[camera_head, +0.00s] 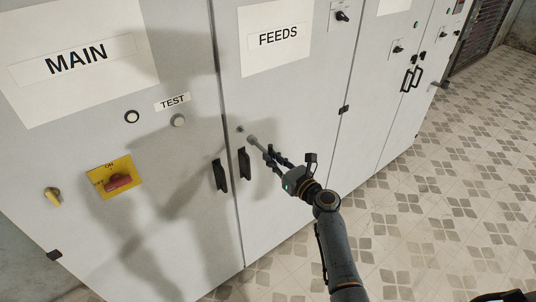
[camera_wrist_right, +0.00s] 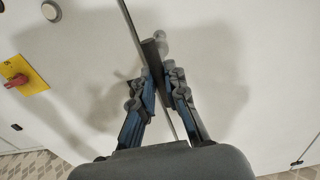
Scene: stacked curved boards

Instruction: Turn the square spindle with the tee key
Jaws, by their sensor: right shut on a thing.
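My right gripper (camera_head: 272,158) is shut on the tee key (camera_head: 256,144), a grey rod whose free end points at the FEEDS door. A small grey round fitting (camera_head: 240,129), perhaps the square spindle, sits on that door just up and left of the key's end. The two look slightly apart, but I cannot tell the depth gap. The key's crossbar is not clear. My left gripper is not in view.
Two black handles (camera_head: 220,176) (camera_head: 244,164) flank the door seam, close below the key. The MAIN door at left carries a red switch on a yellow plate (camera_head: 116,180) and a TEST button (camera_head: 178,120). The tiled floor (camera_head: 420,215) at right is clear.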

